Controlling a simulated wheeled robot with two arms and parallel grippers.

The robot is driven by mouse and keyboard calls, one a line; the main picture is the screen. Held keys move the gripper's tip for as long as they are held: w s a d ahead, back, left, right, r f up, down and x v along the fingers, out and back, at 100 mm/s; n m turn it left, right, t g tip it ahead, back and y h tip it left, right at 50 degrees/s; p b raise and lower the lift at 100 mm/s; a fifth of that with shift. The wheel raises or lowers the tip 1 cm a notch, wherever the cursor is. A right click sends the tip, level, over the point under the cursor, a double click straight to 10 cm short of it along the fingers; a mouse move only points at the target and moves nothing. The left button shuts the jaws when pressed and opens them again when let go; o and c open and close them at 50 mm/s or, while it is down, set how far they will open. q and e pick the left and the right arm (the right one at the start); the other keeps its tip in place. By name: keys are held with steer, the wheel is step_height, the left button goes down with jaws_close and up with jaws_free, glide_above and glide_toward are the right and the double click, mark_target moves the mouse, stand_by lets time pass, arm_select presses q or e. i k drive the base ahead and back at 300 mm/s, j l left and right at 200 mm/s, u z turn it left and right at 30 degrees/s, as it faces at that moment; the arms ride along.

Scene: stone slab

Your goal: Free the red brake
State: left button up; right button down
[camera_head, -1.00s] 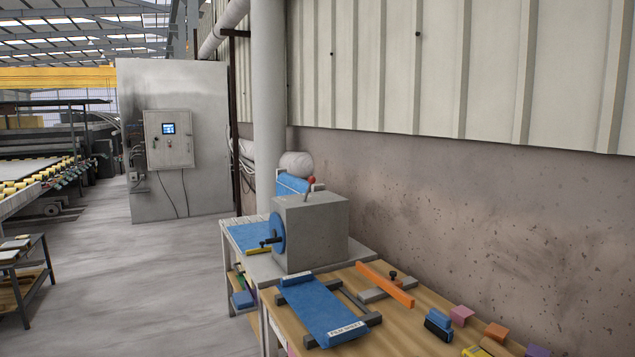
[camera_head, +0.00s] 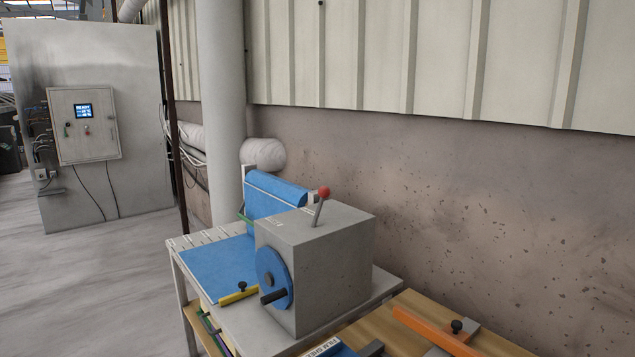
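The red brake shows as a red ball knob (camera_head: 324,191) on a short grey lever. The lever stands up from the top of a grey box (camera_head: 335,250) and leans slightly right. The box's left face carries a blue disc (camera_head: 270,278) with a black crank handle (camera_head: 273,296). The box stands on a light-topped bench. Neither of my grippers is in view.
A blue sheet (camera_head: 218,268) lies on the bench left of the box, with a yellow bar (camera_head: 239,294) at its front. A blue roll (camera_head: 277,194) is behind. An orange bar (camera_head: 435,331) lies on the wooden bench at right. Open floor (camera_head: 110,285) is at left.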

mark_target(323, 192)
steer(key=i+j+z, duration=0.1)
steer(key=i+j, duration=0.65)
